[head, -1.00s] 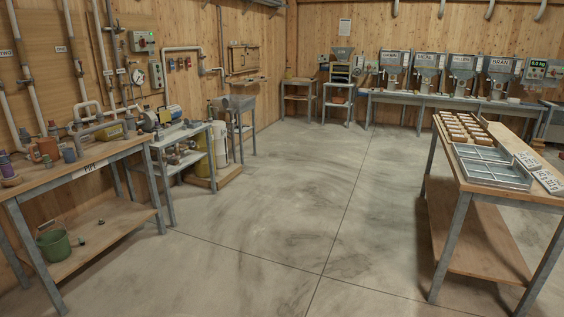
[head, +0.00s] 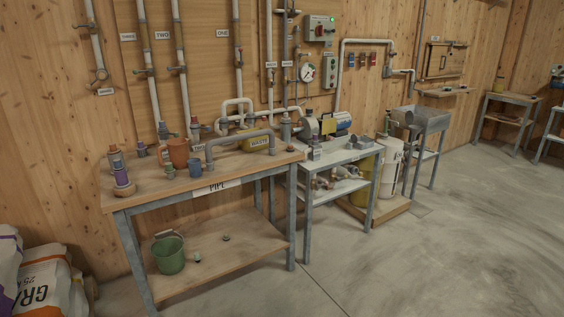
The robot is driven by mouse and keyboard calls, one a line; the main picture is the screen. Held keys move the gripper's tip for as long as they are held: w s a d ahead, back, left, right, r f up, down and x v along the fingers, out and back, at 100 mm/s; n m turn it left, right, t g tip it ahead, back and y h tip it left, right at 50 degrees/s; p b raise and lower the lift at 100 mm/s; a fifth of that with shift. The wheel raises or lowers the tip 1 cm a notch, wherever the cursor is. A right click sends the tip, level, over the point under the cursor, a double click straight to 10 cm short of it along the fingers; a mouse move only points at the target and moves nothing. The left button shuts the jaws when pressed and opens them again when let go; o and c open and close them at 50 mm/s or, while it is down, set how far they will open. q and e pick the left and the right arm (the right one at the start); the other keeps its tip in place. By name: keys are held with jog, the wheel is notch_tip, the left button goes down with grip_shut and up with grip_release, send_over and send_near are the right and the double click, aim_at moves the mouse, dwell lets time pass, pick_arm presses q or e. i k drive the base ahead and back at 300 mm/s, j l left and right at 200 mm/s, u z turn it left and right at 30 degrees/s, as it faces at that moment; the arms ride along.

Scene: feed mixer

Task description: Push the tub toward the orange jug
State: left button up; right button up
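An orange-brown jug-like vessel (head: 179,154) stands upright on the top of the bench labelled PIPE, left of its middle. A small blue cup-like vessel (head: 195,168) stands just in front and to the right of it. A yellow container marked WASTE (head: 257,141) is further right at the back of the same bench, partly behind a grey pipe. A green bucket with a handle (head: 168,254) stands on the bench's lower shelf. I cannot tell for certain which of these is the tub. Neither of my grippers is in view.
The PIPE bench (head: 243,163) also carries pipe pieces and a stacked fitting (head: 121,172) at its left end. A smaller grey bench (head: 340,163) adjoins on the right. Feed sacks (head: 50,278) lie at lower left. The floor (head: 420,260) at right is clear.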

aim_at(258, 143)
jog(key=i+j+u, duration=0.1)
jog(key=i+j, duration=0.15)
jog(key=i, duration=0.3)
jog(key=i+j+u, duration=0.1)
jog(key=i, duration=0.4)
jog(key=u, duration=0.6)
jog(key=i+j, duration=0.05)
